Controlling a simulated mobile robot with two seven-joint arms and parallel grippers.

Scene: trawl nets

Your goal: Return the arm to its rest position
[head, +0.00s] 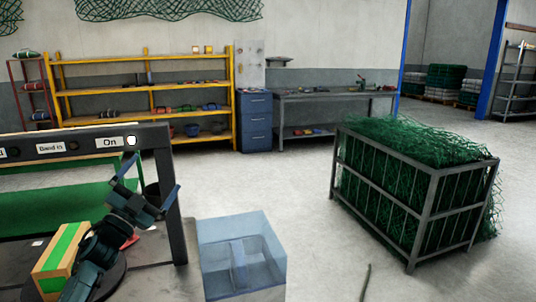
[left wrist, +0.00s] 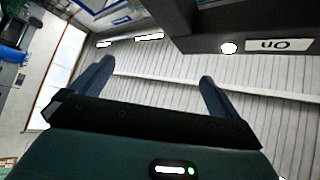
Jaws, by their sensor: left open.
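My left arm comes in from the lower left of the head view, with its gripper (head: 151,178) raised in front of the right part of a dark machine frame (head: 170,165). In the left wrist view the two fingers of the gripper (left wrist: 154,82) stand wide apart with nothing between them. The frame's top bar carries labels, one reading "On" (head: 109,142), beside a bright white round light (head: 131,140). The "On" label also shows in the left wrist view (left wrist: 277,45), upside down, beyond the fingers. My right gripper is not in view.
A box with a green stripe (head: 61,260) stands close to my left arm. A clear blue bin (head: 230,225) stands right of the frame. A metal crate of green netting (head: 425,200) is further right. Yellow shelves (head: 236,95) line the back wall. The middle floor is open.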

